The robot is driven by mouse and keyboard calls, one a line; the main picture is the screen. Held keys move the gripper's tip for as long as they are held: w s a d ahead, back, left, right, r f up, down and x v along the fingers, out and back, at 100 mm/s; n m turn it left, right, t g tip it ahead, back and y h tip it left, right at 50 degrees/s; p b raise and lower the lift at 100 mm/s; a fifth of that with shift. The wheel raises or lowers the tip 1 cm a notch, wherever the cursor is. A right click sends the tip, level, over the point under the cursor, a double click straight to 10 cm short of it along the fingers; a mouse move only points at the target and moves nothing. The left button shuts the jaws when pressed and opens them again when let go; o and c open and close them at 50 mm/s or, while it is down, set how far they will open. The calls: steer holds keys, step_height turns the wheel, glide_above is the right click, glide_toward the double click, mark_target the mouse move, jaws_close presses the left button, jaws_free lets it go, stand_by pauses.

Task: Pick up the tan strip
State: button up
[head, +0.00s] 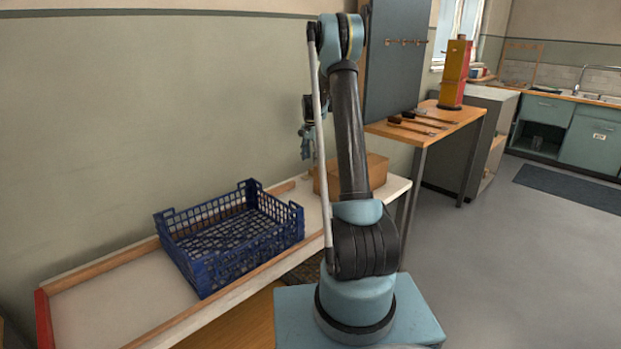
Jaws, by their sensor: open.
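I cannot single out the tan strip for sure. Several thin brown and tan pieces (418,127) lie on the wooden-topped table at the right, too small to tell apart. My gripper (306,153) hangs small and partly hidden behind my arm, in front of the wall and above the far part of the white bench. It is open, and I see nothing held in it. It is well to the left of the pieces on the wooden table.
A blue crate (240,262) stands on the white bench (105,312), which has raised wooden edges. A brown box (378,172) sits behind my arm. A grey panel (398,60) and a red and yellow tower (456,75) stand at the wooden table (455,117).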

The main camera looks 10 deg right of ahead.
mark_target(311, 170)
steer(key=shift+s+f, duration=0.15)
steer(key=shift+f, duration=3.4)
steer(key=c, duration=0.7)
